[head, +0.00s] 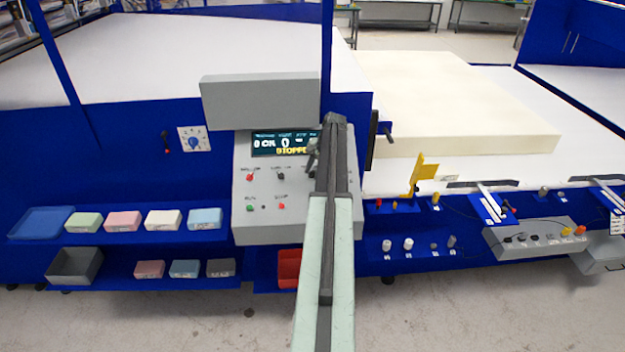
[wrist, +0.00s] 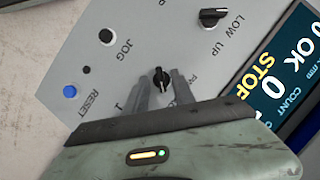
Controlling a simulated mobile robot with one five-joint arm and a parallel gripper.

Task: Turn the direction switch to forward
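The grey control panel (head: 250,215) stands in the middle of the head view, with my arm across its right part. In the wrist view, a small black rotary switch (wrist: 160,77) is on the panel (wrist: 85,45), next to partly hidden lettering. It appears to be the direction switch, but I cannot read its full label. My gripper (wrist: 162,84) is open, with one finger on each side of this switch and small gaps showing. I cannot tell whether the fingers touch it. The switch pointer's exact setting is unclear.
Another black switch (wrist: 212,17) sits beside the LOW and UP labels. A black button (wrist: 106,37) and a blue button (wrist: 70,91) are near JOG and RESET. The display (wrist: 285,75) reads STOP, partly cut off. A foam block (head: 450,95) lies on the conveyor behind.

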